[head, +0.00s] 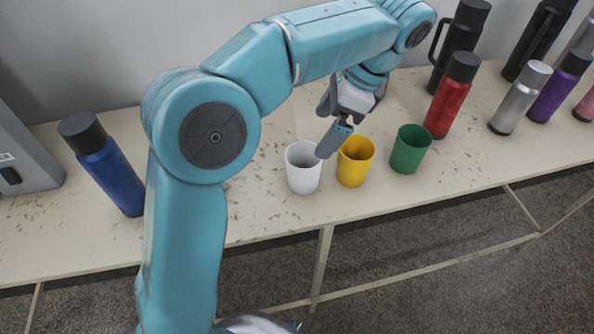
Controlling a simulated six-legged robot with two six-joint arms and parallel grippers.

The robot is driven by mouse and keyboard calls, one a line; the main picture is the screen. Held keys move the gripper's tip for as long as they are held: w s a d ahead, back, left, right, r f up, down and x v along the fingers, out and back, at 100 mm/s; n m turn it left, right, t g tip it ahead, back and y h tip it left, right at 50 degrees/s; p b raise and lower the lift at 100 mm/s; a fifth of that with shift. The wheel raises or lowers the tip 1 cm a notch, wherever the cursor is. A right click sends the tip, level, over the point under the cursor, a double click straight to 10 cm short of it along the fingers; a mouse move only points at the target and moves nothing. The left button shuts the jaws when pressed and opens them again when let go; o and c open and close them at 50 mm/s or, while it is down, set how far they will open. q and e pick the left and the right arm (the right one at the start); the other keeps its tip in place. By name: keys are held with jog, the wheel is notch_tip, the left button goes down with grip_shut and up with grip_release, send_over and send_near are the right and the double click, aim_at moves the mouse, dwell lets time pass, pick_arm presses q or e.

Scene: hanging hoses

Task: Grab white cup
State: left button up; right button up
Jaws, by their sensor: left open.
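A white cup (303,172) stands upright on the cream table, left of a yellow cup (354,168). My left arm comes in from the left and arches over the table. My left gripper (333,135) is open and points down just above the white and yellow cups. One finger hangs over the white cup's right rim and partly hides it. I cannot tell whether that finger touches the cup. The white cup is not held. My right gripper is not in view.
A green cup (410,150) stands right of the yellow one. A red bottle (452,97), a silver bottle (519,98) and a purple bottle (560,88) stand farther right. A blue bottle (108,167) is at the left. The table (262,212) has a front edge close to the cups.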

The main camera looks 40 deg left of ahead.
pick_arm(q)
jog(key=b, duration=0.1)
send_near(300, 164)
jog(key=s+d, duration=0.1)
jog(key=s, duration=0.2)
jog(key=b+x, duration=0.1)
jog(key=x, duration=0.5)
jog(key=shift+s+a, duration=0.1)
jog(key=shift+a, duration=0.1)
jog(key=c, duration=1)
